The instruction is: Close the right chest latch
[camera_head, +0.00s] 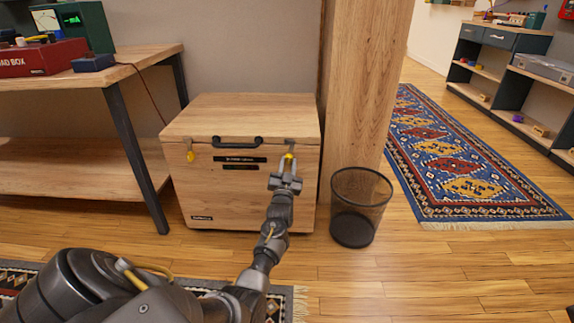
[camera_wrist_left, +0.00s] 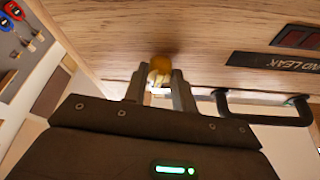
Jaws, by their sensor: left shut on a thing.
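The wooden chest (camera_head: 240,205) stands against the wall with its lid (camera_head: 240,112) down. A black handle (camera_head: 238,142) is on its front, and it also shows in the left wrist view (camera_wrist_left: 262,120). The right chest latch (camera_head: 289,157) has a yellow tab near the front's upper right; the tab also shows in the left wrist view (camera_wrist_left: 159,66). My left gripper (camera_head: 287,172) reaches the chest front and is shut on this tab. In the left wrist view, its fingers (camera_wrist_left: 158,80) stand either side of the tab, hiding part of it. My right gripper is out of view.
The left chest latch (camera_head: 190,156) shows a yellow tab near the front's upper left. A black mesh bin (camera_head: 359,208) stands right of the chest, before a wooden pillar (camera_head: 358,90). A workbench (camera_head: 150,57) is on the left. Open floor and a patterned rug (camera_head: 450,165) lie right.

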